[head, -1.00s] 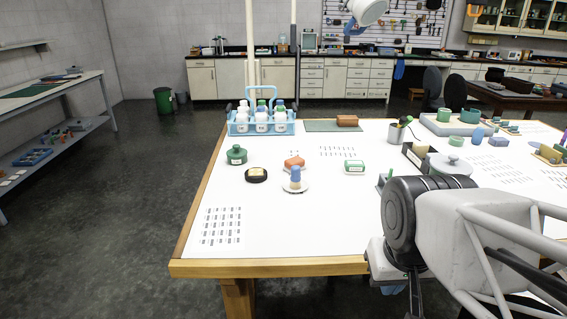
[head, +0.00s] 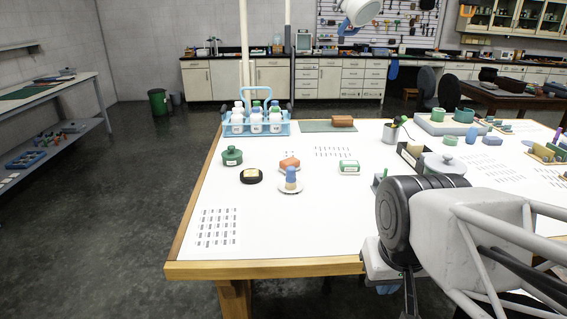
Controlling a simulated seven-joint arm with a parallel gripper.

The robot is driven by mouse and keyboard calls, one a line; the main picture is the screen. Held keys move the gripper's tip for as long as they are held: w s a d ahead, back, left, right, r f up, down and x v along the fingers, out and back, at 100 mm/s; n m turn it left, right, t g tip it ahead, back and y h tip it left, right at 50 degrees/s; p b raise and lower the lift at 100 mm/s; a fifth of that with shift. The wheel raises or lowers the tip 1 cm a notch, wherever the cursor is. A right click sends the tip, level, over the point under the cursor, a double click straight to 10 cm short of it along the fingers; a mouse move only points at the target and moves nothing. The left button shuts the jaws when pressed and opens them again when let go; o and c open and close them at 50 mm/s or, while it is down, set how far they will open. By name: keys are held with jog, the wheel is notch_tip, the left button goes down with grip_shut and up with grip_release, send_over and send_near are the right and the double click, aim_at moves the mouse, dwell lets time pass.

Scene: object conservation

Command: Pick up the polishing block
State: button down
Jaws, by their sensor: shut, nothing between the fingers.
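I cannot tell for sure which item is the polishing block. A brown block (head: 343,121) lies on a dark green mat (head: 313,127) at the back of the white table. Nearer are an orange block (head: 289,163), a small blue piece (head: 291,174) on a white dish (head: 290,188), a green and white block (head: 349,167), and a cream block (head: 250,173) in a black dish (head: 251,180). My arm fills the lower right, over the table's front edge. The fingers of my gripper do not show. None of these blocks is touched by the arm.
A light blue bottle carrier (head: 257,128) with a tall handle stands at the back left. A green lidded jar (head: 232,156), a pen cup (head: 391,133) and a lidded white dish (head: 443,163) stand around. The table's front left is clear except for printed labels (head: 217,227).

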jog(key=shift+c, duration=0.8)
grip_release()
